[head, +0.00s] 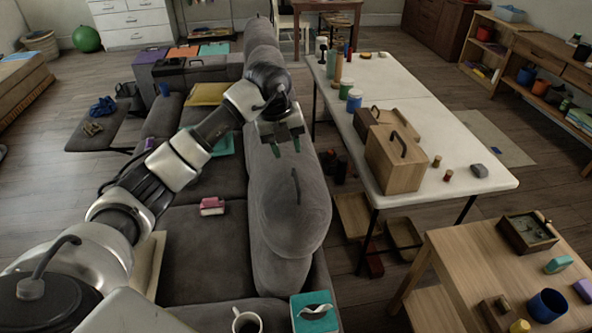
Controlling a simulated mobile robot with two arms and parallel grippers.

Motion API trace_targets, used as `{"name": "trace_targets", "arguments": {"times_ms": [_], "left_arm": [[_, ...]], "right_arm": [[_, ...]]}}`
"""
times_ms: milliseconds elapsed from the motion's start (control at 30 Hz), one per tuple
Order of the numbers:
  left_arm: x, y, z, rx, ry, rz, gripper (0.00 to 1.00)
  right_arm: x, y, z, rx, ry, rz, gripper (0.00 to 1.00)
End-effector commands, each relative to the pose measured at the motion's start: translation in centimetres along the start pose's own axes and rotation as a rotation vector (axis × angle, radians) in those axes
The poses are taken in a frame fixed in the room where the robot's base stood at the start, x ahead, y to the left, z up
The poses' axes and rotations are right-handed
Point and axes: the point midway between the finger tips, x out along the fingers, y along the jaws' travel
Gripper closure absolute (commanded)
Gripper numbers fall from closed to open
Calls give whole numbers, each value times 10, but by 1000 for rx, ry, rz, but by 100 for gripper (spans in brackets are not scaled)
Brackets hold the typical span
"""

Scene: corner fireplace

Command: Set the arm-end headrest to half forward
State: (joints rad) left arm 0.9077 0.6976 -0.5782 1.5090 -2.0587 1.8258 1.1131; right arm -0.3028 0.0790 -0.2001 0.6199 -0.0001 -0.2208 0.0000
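The grey sofa's backrest runs away from me down the middle of the head view. A padded grey headrest (290,215) forms its near end, close to the near sofa arm, with a dark loop or strap (296,186) on its face. I cannot tell its exact tilt. My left gripper (287,148) hangs over the far, upper end of this headrest, fingers pointing down toward me. The fingers are apart with nothing seen between them. Whether they touch the fabric is unclear. My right gripper is out of view.
A long white table (440,140) with wooden boxes (395,160) and jars stands right of the backrest. A wooden table (470,265) is at the lower right. A white mug (246,322) and a teal-topped box (314,314) sit at the near sofa end. A pink block (212,206) lies on the seat.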

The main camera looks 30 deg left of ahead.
Motion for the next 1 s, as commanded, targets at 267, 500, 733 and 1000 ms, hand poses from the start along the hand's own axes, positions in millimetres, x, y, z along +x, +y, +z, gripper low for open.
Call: {"name": "trace_targets", "arguments": {"times_ms": [267,500,733,1000], "left_arm": [[52,-1,-2,2,8,0,62],[85,-1,-2,3,4,-3,62],[93,-1,-1,4,2,-4,62],[93,-1,-1,4,2,-4,79]], "right_arm": [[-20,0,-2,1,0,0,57],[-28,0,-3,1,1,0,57],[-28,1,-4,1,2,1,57],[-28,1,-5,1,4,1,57]]}}
